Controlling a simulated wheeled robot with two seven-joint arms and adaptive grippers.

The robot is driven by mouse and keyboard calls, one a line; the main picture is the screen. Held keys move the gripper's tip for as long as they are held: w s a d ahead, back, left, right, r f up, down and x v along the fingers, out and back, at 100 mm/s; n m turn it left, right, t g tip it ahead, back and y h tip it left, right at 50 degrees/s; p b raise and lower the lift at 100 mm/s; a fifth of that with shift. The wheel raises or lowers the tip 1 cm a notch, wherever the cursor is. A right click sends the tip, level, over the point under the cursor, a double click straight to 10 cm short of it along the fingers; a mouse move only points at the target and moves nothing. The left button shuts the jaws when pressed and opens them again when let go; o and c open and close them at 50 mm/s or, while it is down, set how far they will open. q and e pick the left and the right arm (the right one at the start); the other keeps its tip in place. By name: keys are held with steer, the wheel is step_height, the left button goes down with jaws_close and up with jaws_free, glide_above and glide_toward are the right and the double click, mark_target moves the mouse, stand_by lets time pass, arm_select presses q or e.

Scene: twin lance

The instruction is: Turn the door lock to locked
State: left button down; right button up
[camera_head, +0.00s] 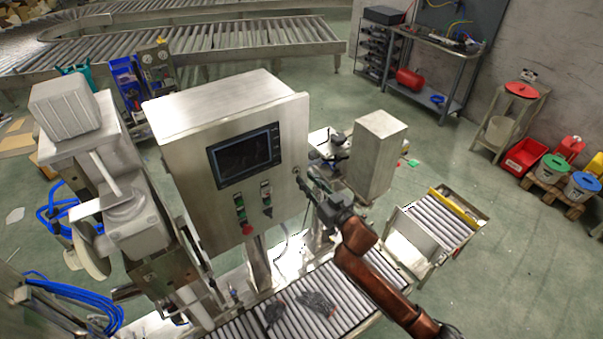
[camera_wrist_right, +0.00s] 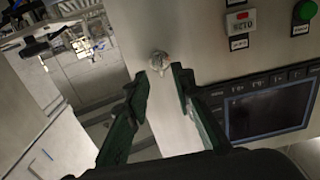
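The door lock (camera_head: 297,170) is a small metal knob on the right edge of the steel cabinet's front door (camera_head: 285,130). In the right wrist view the lock (camera_wrist_right: 158,61) stands out from the bare panel. Whether it is turned to locked is too small to tell. My right gripper (camera_head: 305,180) is at the cabinet's right edge, close to the lock. In the right wrist view its two dark green fingers (camera_wrist_right: 160,82) are apart with nothing between them, and the lock lies just beyond the tips, between them. My left gripper is not in view.
The cabinet carries a dark screen (camera_head: 245,155), buttons and a red emergency knob (camera_head: 247,228). A roller conveyor (camera_head: 330,300) runs below. A grey metal box (camera_head: 375,155) stands right of the cabinet. Open floor (camera_head: 440,170) lies farther right.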

steer(key=shift+x, duration=1.85)
steer(key=shift+c, duration=0.5)
jaws_close()
